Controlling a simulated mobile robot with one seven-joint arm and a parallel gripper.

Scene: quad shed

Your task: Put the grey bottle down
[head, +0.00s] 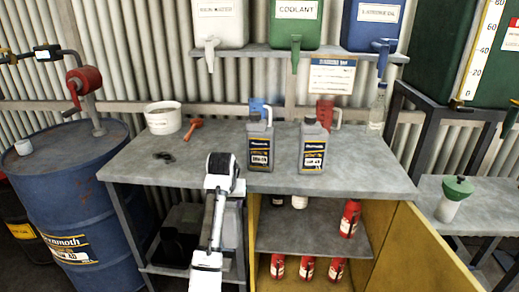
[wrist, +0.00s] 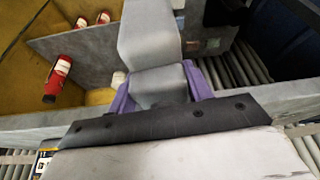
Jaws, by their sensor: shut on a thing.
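In the wrist view my gripper (wrist: 158,84) is shut on a plain grey bottle (wrist: 150,35), with a purple pad at each side of it. The bottle's far end runs out of the top of that view, and no label shows on it. In the head view my wrist is at the bench's front edge, left of centre, and hides the fingers and the held bottle. Two other grey bottles with dark labels, a left one (head: 260,145) and a right one (head: 312,147), stand upright on the grey bench (head: 375,172).
A white tub (head: 163,117), an orange-red tool (head: 192,128), dark small parts and a clear bottle (head: 377,108) are on the bench. Red bottles (head: 350,218) stand in the open yellow cabinet below. A blue drum (head: 75,190) stands left. The bench's left front is mostly clear.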

